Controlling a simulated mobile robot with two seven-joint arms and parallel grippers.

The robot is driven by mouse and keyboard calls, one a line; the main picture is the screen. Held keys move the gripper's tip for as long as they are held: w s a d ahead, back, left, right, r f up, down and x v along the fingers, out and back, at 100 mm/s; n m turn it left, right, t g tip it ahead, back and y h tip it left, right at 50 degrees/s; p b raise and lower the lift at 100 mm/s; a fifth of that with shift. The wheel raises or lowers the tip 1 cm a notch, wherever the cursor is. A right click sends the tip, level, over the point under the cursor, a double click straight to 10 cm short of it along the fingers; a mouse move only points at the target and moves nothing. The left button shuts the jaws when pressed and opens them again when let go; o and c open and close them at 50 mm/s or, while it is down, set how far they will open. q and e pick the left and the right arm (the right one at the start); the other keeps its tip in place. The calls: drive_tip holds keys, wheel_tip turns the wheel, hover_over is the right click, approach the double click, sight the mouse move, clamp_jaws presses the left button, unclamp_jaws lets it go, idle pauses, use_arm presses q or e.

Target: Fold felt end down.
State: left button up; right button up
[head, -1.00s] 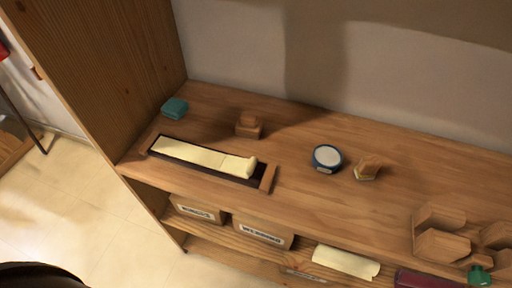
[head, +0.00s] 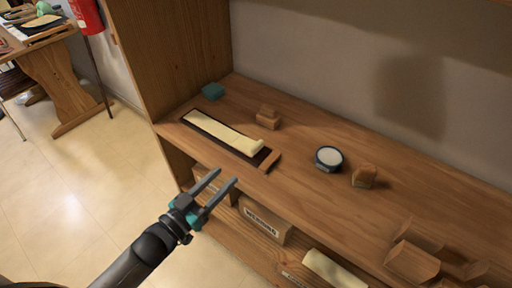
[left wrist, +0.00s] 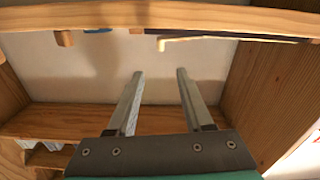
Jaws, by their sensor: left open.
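A long cream felt strip (head: 222,132) lies in a dark tray with wooden ends (head: 267,161) on the wooden shelf top. Its right end is curled up near the tray's right end. My left gripper (head: 221,179) is open and empty, in front of the shelf's front edge and apart from the felt. In the left wrist view its two fingers (left wrist: 158,74) point toward the shelf, and the felt's edge (left wrist: 200,39) shows at the top, partly hidden by the shelf board. My right gripper is not in view.
On the shelf top stand a teal block (head: 214,91), a wooden block (head: 268,116), a round blue-rimmed tin (head: 329,159) and another small block (head: 364,177). Wooden holders (head: 411,262) are at the right. Labelled boxes (head: 262,222) sit on the lower shelf. A side panel (head: 172,50) bounds the left.

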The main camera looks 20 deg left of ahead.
sight(251, 150)
use_arm(q)
drive_tip(key=b+x, duration=0.2)
drive_tip(key=x, duration=1.2)
drive_tip(key=shift+w+f, duration=0.15)
drive_tip(key=shift+w, duration=0.2)
drive_tip(key=shift+c, duration=0.3)
clamp_jaws()
idle(0.6)
